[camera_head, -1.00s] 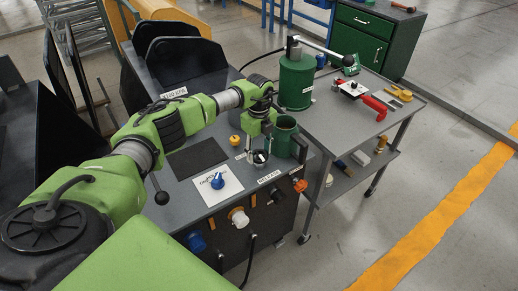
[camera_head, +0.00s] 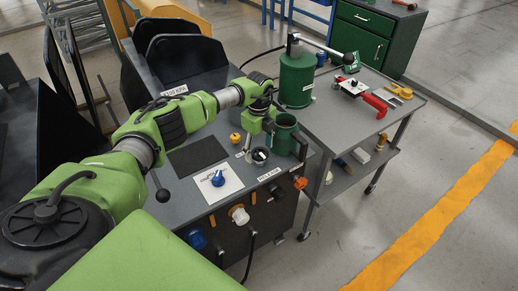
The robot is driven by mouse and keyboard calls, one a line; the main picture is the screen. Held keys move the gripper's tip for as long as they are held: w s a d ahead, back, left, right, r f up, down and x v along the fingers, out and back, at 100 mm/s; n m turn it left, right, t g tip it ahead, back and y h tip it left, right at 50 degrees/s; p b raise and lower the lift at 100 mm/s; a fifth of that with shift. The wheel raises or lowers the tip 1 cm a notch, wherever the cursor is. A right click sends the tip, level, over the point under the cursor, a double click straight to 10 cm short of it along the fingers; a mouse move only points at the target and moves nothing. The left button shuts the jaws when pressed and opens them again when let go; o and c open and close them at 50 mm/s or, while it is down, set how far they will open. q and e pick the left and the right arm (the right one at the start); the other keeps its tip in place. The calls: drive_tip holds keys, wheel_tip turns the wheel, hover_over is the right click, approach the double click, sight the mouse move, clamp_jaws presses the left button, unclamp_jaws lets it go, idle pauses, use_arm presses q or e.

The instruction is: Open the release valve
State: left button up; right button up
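A label reading RELEASE (camera_head: 269,174) is on the bench top near its front right edge. Just behind it is a small round black fitting with a pale part (camera_head: 259,156), which I take for the release valve. My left gripper (camera_head: 258,146) points down over this fitting, close above or at it. Its fingertips are small and partly hidden, so I cannot tell whether they touch the fitting or are open. A blue knob (camera_head: 218,179) stands on a white plate to the left. My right gripper is not in view.
A green open cylinder (camera_head: 285,138) stands close right of my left gripper. A taller green cylinder with a lever (camera_head: 297,77) is behind it. The grey cart (camera_head: 335,123) at right holds red-handled and yellow items.

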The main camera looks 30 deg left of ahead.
sight(259, 151)
use_arm(q)
wheel_tip(259, 151, up, 12)
idle(0.6)
idle(0.4)
